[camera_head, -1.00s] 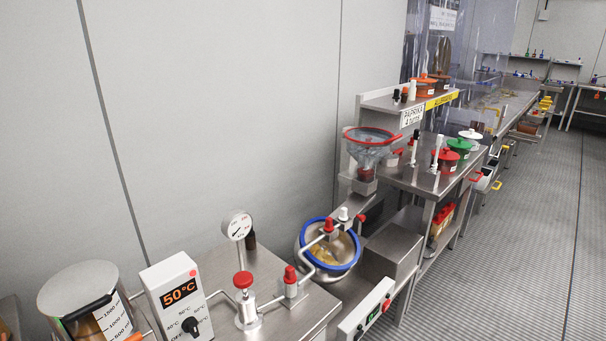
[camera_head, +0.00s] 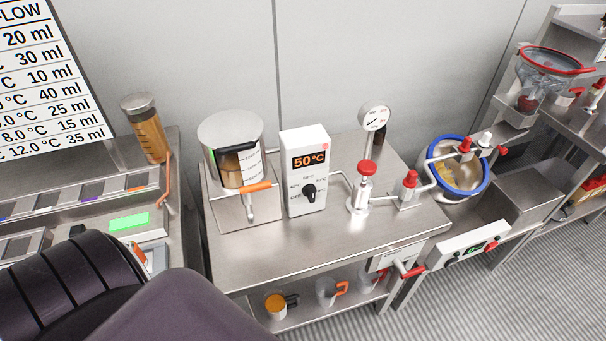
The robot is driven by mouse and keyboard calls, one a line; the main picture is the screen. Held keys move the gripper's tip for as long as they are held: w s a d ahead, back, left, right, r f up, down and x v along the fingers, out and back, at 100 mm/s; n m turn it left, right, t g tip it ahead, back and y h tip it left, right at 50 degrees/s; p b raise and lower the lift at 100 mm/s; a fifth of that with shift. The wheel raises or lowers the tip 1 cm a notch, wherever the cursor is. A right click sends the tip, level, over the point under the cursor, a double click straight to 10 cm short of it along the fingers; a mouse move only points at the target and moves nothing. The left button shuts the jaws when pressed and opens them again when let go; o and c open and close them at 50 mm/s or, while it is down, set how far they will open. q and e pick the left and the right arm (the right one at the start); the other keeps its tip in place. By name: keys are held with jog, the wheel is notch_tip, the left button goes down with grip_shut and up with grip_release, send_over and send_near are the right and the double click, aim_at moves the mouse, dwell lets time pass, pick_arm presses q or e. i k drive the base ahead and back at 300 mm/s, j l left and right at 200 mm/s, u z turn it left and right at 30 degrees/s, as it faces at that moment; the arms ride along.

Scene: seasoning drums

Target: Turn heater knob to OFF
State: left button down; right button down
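The heater (camera_head: 305,172) is a white upright box on the steel table, with an orange "50°C" display near its top. Its black knob (camera_head: 309,192) sits on the lower front face, ringed by temperature marks, with "OFF" at the lower left. The knob's exact pointing is too small to tell. A dark arm part of mine fills the lower left of the view. Neither of my grippers shows.
Left of the heater stands a steel pot (camera_head: 231,140) with an orange-handled tap (camera_head: 257,187). To the right are a red-topped valve (camera_head: 366,168), a gauge (camera_head: 375,116) and a blue-rimmed bowl (camera_head: 458,168). The steel table (camera_head: 310,248) is clear in front.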

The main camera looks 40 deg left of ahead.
aim_at(309, 191)
jog(key=l+u, duration=0.15)
jog(key=u, duration=0.25)
jog(key=i+l+u, duration=0.1)
jog(key=u, duration=0.35)
jog(key=l, duration=0.1)
